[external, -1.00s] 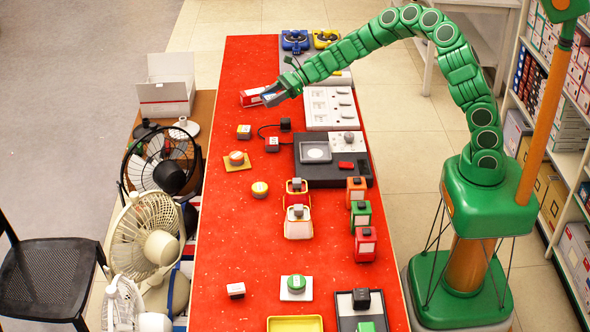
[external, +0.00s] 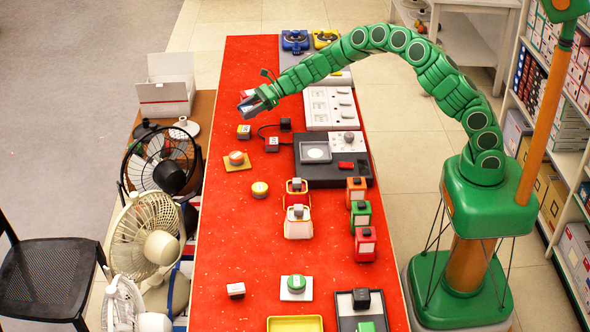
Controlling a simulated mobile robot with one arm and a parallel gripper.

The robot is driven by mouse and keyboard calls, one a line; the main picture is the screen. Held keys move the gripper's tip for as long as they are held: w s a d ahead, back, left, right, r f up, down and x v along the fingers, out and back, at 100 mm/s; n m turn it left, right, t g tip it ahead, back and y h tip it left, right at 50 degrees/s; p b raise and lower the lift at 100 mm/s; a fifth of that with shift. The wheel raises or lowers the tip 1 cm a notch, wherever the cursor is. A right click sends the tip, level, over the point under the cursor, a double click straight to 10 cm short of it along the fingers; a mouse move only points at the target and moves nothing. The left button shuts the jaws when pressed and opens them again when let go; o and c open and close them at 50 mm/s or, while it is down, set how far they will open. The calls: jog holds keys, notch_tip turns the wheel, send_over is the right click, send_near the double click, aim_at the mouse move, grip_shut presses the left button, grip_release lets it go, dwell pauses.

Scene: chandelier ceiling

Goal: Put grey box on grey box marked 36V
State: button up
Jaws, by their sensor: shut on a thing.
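My gripper (external: 250,102) is at the far left part of the red table, low over its surface. It is shut on a small box, mostly hidden between the fingers; only a small greyish patch of it shows, so its colour and marking are unclear. I cannot read a 36V mark on anything.
A pale panel (external: 318,122) and a dark tray (external: 306,179) lie right of the gripper. Fans (external: 145,235) stand left of the table. Bare red surface lies left of centre.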

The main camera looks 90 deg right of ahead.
aim_at(244, 128)
jog(key=shift+w+d+f, duration=0.2)
jog(key=shift+w+f, duration=0.25)
jog(key=shift+f, duration=0.15)
jog(key=shift+w+d+f, duration=0.15)
jog(key=shift+w+f, duration=0.3)
jog(key=shift+f, duration=1.65)
jog(key=shift+f, duration=0.1)
jog(key=o, duration=1)
jog(key=shift+o, duration=0.2)
